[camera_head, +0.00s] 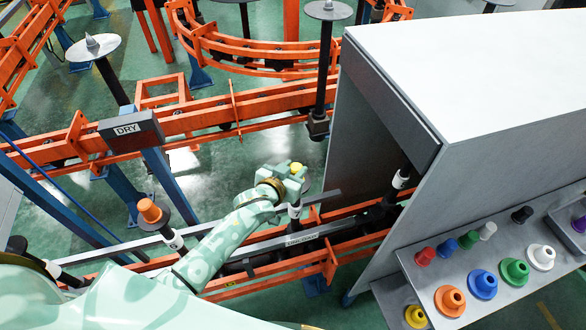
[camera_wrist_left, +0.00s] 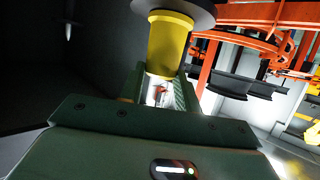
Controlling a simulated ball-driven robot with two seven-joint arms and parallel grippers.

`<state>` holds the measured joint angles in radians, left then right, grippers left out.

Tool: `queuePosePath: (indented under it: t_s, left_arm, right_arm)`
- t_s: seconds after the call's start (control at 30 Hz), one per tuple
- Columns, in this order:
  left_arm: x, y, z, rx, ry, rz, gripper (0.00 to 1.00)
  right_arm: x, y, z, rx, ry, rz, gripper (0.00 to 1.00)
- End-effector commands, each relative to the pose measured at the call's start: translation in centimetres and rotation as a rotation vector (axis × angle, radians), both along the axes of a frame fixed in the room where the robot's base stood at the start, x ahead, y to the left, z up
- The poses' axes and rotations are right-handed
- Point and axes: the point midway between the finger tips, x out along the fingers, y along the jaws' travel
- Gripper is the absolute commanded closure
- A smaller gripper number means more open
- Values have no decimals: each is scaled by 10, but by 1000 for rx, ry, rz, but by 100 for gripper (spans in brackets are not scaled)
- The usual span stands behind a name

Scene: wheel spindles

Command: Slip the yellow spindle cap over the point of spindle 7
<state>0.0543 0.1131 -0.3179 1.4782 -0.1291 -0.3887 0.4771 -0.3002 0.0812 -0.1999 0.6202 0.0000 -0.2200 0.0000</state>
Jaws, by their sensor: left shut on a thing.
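The yellow spindle cap (camera_head: 297,167) shows at the tip of my left gripper (camera_head: 293,174) in the head view, above a spindle with a white band (camera_head: 295,211). In the left wrist view the cap (camera_wrist_left: 166,47) is held at the fingers of my left gripper (camera_wrist_left: 163,88), which is shut on it. Its wider rim lies against or just in front of a dark disc (camera_wrist_left: 205,14); I cannot tell whether they touch. The spindle's point is hidden, and I cannot read its number. My right gripper is not in view.
An orange cap (camera_head: 150,211) sits on the spindle to the left. A grey housing (camera_head: 470,95) stands close on the right. A grey shelf (camera_head: 480,312) holds several coloured caps. Orange rails (camera_head: 200,122) and a DRY sign (camera_head: 127,130) lie behind my arm.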

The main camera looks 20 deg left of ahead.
Motion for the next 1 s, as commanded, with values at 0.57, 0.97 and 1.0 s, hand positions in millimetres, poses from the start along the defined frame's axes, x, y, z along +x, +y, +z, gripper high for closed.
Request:
queuePosePath:
  t_s: [0.57, 0.97, 1.0]
  left_arm:
    - [-2, 0, 1, 0, 0, 0, 42]
    - [-82, 15, 34, -1, 2, -1, 42]
    - [-92, 16, 37, -1, 2, -1, 42]
  right_arm:
    - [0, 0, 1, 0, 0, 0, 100]
    - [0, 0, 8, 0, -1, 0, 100]
    - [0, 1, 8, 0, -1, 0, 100]
